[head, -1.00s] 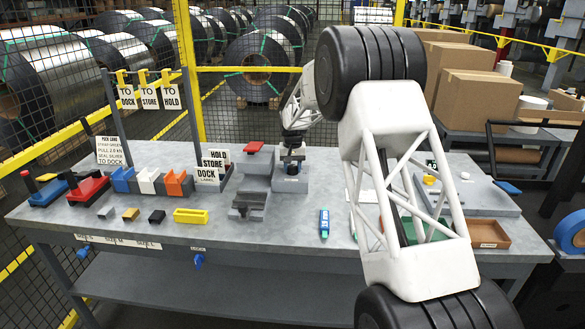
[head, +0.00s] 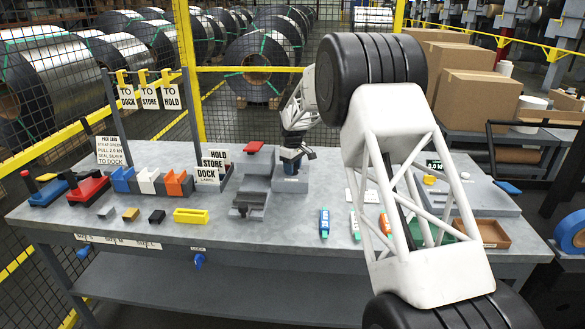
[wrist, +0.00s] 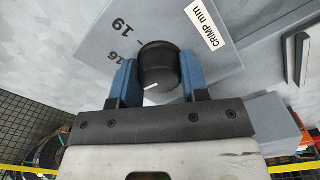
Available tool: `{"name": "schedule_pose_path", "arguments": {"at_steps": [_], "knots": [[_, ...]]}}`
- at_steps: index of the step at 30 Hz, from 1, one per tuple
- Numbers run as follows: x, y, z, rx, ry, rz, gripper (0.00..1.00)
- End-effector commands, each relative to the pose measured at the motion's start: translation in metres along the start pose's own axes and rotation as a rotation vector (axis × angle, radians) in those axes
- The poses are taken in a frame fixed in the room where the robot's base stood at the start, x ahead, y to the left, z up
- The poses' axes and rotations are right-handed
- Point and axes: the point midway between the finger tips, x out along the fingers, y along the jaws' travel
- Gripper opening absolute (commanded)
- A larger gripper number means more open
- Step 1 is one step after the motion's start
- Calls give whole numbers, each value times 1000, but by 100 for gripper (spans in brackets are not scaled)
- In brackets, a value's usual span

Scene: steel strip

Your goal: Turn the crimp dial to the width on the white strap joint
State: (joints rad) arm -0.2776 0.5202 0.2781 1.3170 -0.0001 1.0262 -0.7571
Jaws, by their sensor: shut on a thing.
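The crimp dial (wrist: 158,66) is a black round knob with a white pointer line, on a pale plate (wrist: 105,25) in the wrist view. The plate is marked 19 and 16 and has a "CRIMP mm" label (wrist: 201,23). The pointer line is at the knob's near side, angled to the lower left. My gripper (wrist: 157,72) has its blue fingers on either side of the knob, shut on it. In the head view my gripper (head: 292,156) is at the grey block (head: 291,181) mid-table. I cannot make out the white strap joint or a width on it.
A grey stepped fixture with a red top (head: 254,147) stands just left of my gripper. A yellow block (head: 190,216) lies near the front edge. A wooden tray (head: 483,233) is at right. A pack card (head: 111,151) stands at left. My arm hides part of the table's right side.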

Motion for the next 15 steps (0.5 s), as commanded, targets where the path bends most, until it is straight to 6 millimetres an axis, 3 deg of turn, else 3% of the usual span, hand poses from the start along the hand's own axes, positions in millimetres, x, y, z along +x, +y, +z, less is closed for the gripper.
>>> {"name": "schedule_pose_path", "arguments": {"at_steps": [15], "knots": [[-1,0,0,-159,0,0,18]]}}
